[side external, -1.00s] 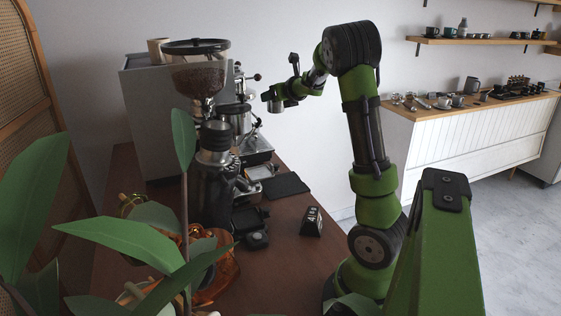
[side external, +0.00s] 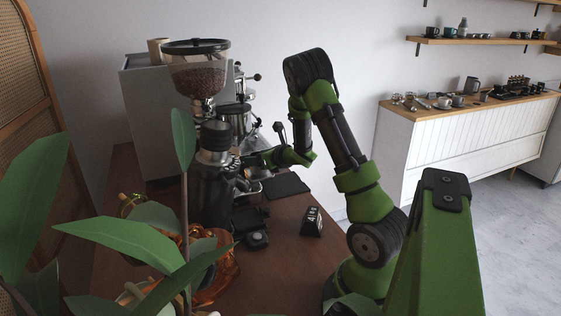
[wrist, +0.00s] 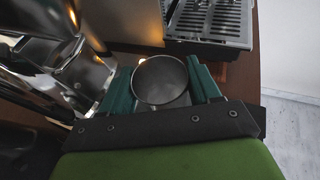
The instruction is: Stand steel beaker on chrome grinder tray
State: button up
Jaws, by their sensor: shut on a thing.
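The steel beaker (wrist: 161,80) shows in the wrist view from above, with its round open mouth facing the camera. My gripper (wrist: 162,88) is shut on it, with one green finger on each side. In the side view my gripper (side external: 252,160) is low beside the chrome and black grinder (side external: 212,165), and the beaker is hard to make out there. The chrome grinder also fills the left of the wrist view (wrist: 62,75). The grinder's tray (side external: 248,187) shows only partly, below my gripper. Whether the beaker touches it I cannot tell.
An espresso machine with a slatted drip tray (wrist: 208,18) stands behind. A black mat (side external: 287,186) lies to the right of my gripper. A small black sign (side external: 312,221) and a black tamper (side external: 257,240) stand nearer. A plant (side external: 150,240) covers the front left.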

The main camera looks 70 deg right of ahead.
jog(key=shift+f, duration=0.3)
jog(key=o, duration=1.1)
jog(key=shift+r, duration=0.1)
jog(key=shift+s+r, duration=0.2)
jog(key=v, duration=1.1)
jog(key=shift+s+a, duration=0.15)
jog(key=shift+s, duration=0.1)
